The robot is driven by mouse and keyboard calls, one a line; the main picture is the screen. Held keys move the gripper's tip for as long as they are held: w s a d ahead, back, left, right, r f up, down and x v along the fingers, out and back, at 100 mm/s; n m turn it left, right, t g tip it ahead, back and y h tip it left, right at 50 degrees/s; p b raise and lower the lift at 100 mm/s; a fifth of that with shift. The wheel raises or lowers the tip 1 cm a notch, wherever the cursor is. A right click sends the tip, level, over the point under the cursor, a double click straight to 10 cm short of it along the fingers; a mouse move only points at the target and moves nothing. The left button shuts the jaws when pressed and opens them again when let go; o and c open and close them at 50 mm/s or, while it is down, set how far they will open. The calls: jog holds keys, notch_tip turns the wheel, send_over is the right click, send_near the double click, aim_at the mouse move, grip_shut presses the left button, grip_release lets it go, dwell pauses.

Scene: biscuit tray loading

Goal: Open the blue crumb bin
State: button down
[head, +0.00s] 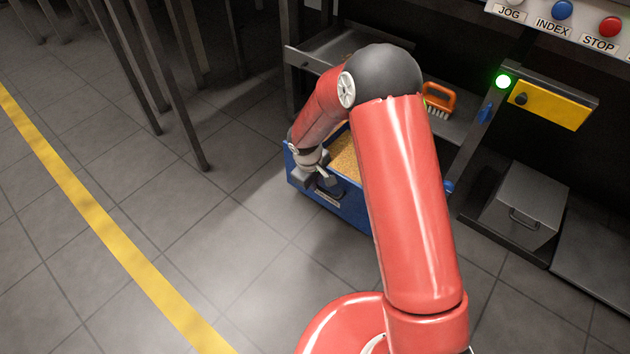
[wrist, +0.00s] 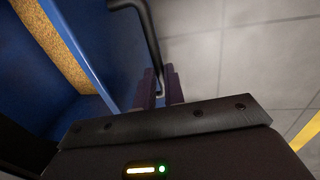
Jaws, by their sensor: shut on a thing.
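The blue crumb bin (head: 343,206) stands pulled out from under the machine in the head view, with tan crumbs (head: 345,156) showing inside it. My gripper (head: 325,180) is at its front face, and my arm hides part of the bin's right side. In the wrist view the bin's blue front wall (wrist: 118,50) is at the left, with crumbs behind it. A dark bar handle (wrist: 150,35) runs along that wall, and my gripper (wrist: 160,85) is shut on it at its near end.
An orange brush (head: 438,100) lies on a grey shelf above the bin. A yellow panel (head: 545,104) and a grey box with a handle (head: 523,205) are at the right. Metal legs (head: 180,90) stand at upper left. The tiled floor in front of the bin is clear.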

jog(key=c, duration=1.5)
grip_release()
jog(key=r, duration=0.2)
jog(key=r+p, duration=0.1)
jog(key=r, duration=0.2)
jog(key=s+a+r, duration=0.1)
jog(key=r, duration=0.1)
jog(key=shift+s+r+p, duration=0.1)
jog(key=shift+r+p, duration=0.25)
